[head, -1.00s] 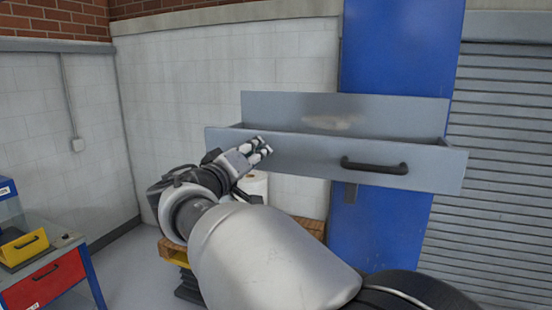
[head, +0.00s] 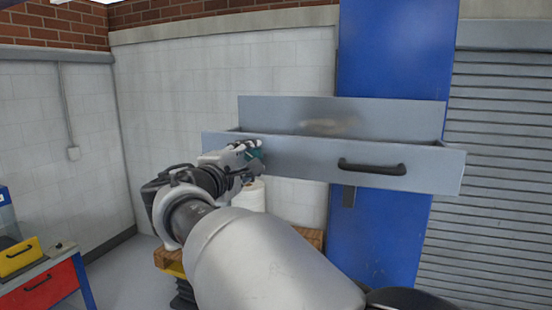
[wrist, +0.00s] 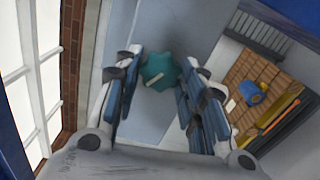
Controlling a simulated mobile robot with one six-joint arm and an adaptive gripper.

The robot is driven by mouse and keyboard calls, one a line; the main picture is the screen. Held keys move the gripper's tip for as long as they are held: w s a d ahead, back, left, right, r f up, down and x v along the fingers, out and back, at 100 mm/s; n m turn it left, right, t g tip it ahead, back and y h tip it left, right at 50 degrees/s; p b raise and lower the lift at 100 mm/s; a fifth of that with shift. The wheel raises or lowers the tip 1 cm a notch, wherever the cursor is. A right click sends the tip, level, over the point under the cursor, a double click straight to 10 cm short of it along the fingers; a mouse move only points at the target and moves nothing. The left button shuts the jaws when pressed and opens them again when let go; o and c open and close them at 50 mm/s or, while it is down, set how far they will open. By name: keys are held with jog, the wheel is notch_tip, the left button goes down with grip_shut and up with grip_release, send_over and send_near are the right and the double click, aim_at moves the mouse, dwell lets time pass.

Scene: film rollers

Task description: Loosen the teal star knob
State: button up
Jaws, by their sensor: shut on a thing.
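The teal star knob (wrist: 159,70) sits on the front of the grey metal trough (wrist: 190,25), with a pale bar mark across its face. The knob's shaft is hidden.
The trough has a black handle (head: 372,167) on its front and is in front of a blue column (head: 385,225). Below are a white roll (head: 252,196) and a wooden pallet (head: 308,238). A red-drawer cabinet (head: 42,285) with a yellow bin (head: 18,257) stands at left.

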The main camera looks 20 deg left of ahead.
jog(key=n+p, duration=0.2)
jog(key=n, duration=0.4)
jog(key=shift+n, duration=0.3)
dwell(0.5)
jog(key=o, duration=1.1)
jog(key=s, duration=0.7)
jog(key=shift+s+a, duration=0.25)
jog(key=shift+a, duration=0.05)
